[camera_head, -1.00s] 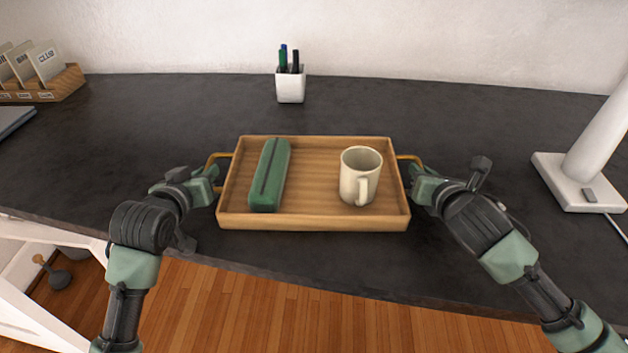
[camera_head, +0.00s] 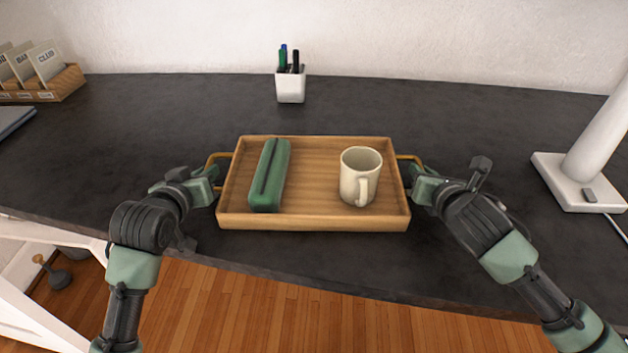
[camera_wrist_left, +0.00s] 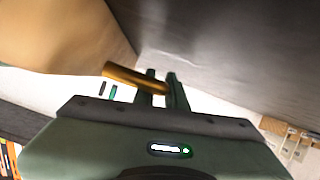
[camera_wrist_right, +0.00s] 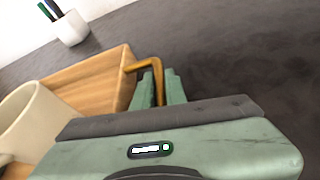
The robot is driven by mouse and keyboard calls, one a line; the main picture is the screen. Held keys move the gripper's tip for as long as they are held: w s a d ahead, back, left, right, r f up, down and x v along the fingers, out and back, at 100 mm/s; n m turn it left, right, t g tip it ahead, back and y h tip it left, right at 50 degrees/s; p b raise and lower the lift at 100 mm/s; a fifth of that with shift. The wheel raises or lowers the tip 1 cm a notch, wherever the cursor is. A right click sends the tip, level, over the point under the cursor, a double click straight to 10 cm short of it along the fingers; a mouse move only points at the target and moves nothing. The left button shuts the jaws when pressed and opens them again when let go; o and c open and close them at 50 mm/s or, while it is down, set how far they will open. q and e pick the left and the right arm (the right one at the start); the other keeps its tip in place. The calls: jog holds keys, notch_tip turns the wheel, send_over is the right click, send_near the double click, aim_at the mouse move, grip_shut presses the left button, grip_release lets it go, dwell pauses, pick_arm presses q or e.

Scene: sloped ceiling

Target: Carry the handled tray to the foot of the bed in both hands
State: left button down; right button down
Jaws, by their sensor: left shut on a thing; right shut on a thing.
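The wooden tray (camera_head: 315,222) sits on the dark desk, with a brass handle at each short side. A green case (camera_head: 270,176) lies on its left half and a cream mug (camera_head: 361,176) stands on its right half. My left gripper (camera_head: 212,174) is shut on the left handle (camera_wrist_left: 135,78). My right gripper (camera_head: 418,174) is shut on the right handle (camera_wrist_right: 157,75). In the head view the fingertips are partly hidden at the handles. The right wrist view also shows the mug (camera_wrist_right: 35,120) and the tray's side (camera_wrist_right: 90,85).
A white pen cup (camera_head: 291,87) stands behind the tray. A white lamp (camera_head: 580,180) with a cord is at the right. A card box (camera_head: 45,85) and a laptop edge (camera_head: 14,120) are at the far left. The desk's front edge is just before the tray, with wooden floor below.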

dwell(0.5)
